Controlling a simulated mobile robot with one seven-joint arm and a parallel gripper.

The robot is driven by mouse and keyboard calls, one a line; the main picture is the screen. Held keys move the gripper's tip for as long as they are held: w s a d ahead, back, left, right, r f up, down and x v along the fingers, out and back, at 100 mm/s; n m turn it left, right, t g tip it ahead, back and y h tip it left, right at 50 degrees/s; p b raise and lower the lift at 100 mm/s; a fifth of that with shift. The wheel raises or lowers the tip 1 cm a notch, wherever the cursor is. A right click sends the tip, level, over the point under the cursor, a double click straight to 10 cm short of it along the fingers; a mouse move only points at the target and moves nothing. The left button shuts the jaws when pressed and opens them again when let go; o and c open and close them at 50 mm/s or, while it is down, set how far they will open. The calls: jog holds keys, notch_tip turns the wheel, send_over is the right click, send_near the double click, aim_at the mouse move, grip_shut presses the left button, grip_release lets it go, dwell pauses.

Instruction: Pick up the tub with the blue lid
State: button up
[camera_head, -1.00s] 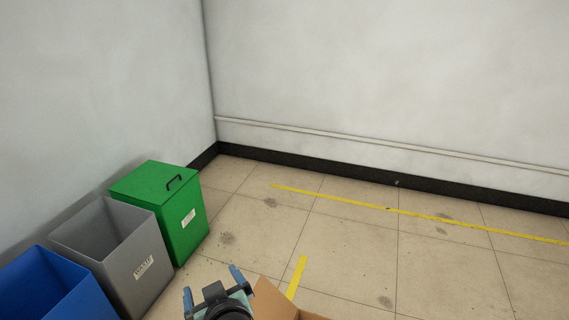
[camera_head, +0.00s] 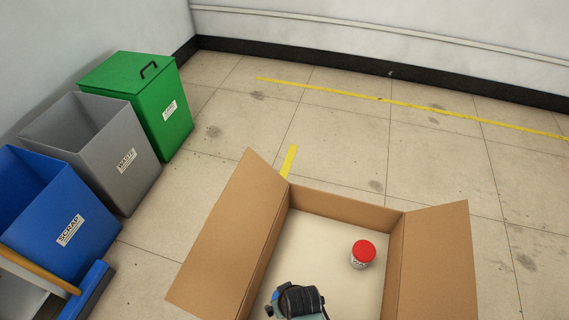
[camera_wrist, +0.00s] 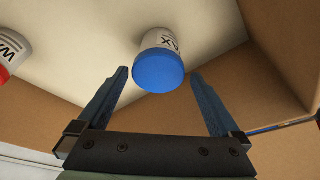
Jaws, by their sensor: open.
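The tub with the blue lid (camera_wrist: 160,70) has a white body with dark lettering. It lies in line with the gap between my fingertips in the wrist view, with bare space showing on both sides of it. I cannot tell whether the fingertips reach past its lid. My gripper (camera_wrist: 160,76) is open and empty. In the head view my wrist (camera_head: 300,302) is over the near part of an open cardboard box (camera_head: 345,206), and the blue-lidded tub cannot be made out there.
A red-lidded tub (camera_head: 363,254) stands in the box, right of my wrist; it also shows at the wrist view's left edge (camera_wrist: 10,52). The box flaps stick out left and right. Green (camera_head: 150,100), grey (camera_head: 100,150) and blue (camera_head: 55,215) bins stand left. Floor beyond is clear.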

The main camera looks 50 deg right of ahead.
jog(key=shift+b+x, duration=1.75)
jog(key=shift+x, duration=1.3)
jog(key=shift+s+d, duration=0.1)
jog(key=shift+s, duration=0.05)
jog(key=shift+c, duration=0.2)
jog(key=c, duration=1.4)
jog(key=shift+c, duration=0.5)
jog(key=shift+r, duration=0.1)
